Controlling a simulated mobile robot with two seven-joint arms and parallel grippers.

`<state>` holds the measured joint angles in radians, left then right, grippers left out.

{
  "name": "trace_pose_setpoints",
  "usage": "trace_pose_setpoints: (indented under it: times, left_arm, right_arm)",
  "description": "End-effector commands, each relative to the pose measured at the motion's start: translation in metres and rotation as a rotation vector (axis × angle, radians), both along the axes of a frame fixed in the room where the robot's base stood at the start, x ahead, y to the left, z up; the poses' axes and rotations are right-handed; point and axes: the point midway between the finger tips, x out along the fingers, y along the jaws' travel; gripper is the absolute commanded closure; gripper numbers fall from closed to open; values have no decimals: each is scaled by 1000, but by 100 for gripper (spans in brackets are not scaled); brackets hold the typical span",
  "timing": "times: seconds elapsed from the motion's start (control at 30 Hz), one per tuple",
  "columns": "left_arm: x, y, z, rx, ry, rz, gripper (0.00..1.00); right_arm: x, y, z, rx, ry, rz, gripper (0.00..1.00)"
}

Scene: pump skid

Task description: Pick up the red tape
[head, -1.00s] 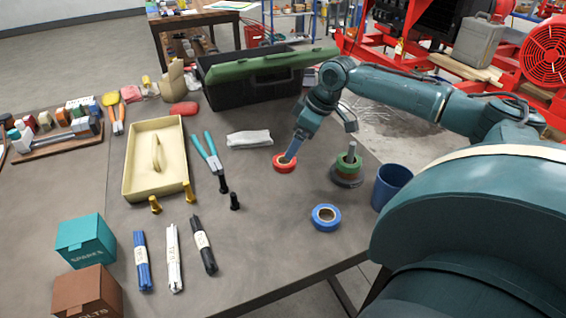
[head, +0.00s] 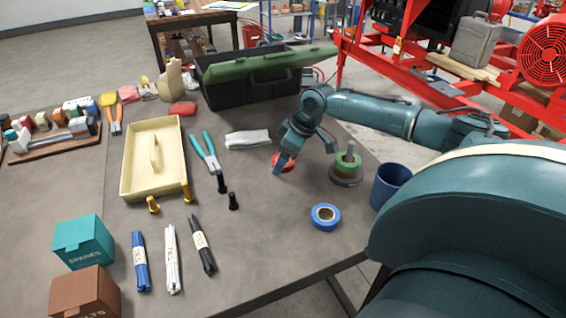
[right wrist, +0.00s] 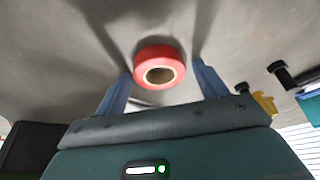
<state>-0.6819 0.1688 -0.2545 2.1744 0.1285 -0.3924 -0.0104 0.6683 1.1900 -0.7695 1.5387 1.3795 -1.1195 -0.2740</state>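The red tape (head: 290,166) is a small ring on the grey workbench (head: 262,215), partly hidden behind a finger of my right gripper (head: 280,170) in the head view. In the right wrist view the red tape (right wrist: 160,54) shows beyond and between the tips of my two blue fingers (right wrist: 162,76). My right gripper is open, with a gap on each side of the tape, and holds nothing. My left gripper is not in view.
A spindle with green tape (head: 347,164) stands right of the red tape, beside a blue cup (head: 389,187). Blue tape (head: 325,217) lies nearer. A folded white cloth (head: 247,139), pliers (head: 207,155) and a black toolbox (head: 252,85) are left and behind.

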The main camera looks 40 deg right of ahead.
Motion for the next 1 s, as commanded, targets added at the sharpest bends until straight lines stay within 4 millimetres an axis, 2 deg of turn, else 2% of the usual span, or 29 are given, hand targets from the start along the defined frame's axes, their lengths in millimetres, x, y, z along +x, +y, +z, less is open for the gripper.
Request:
trace_pose_setpoints:
  times: [0.07, 0.4, 0.67, 0.77, 1.0]
  left_arm:
    - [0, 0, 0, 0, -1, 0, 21]
    - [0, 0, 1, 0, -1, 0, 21]
    - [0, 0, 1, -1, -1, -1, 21]
    - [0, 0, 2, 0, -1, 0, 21]
    - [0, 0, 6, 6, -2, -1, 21]
  right_arm:
    - [0, 0, 0, 0, 0, 0, 35]
    - [0, 0, 0, 0, 0, 0, 63]
    - [0, 0, 2, 0, -1, 0, 64]
    - [0, 0, 12, 0, -2, 0, 64]
    - [1, 0, 60, 1, -5, 1, 64]
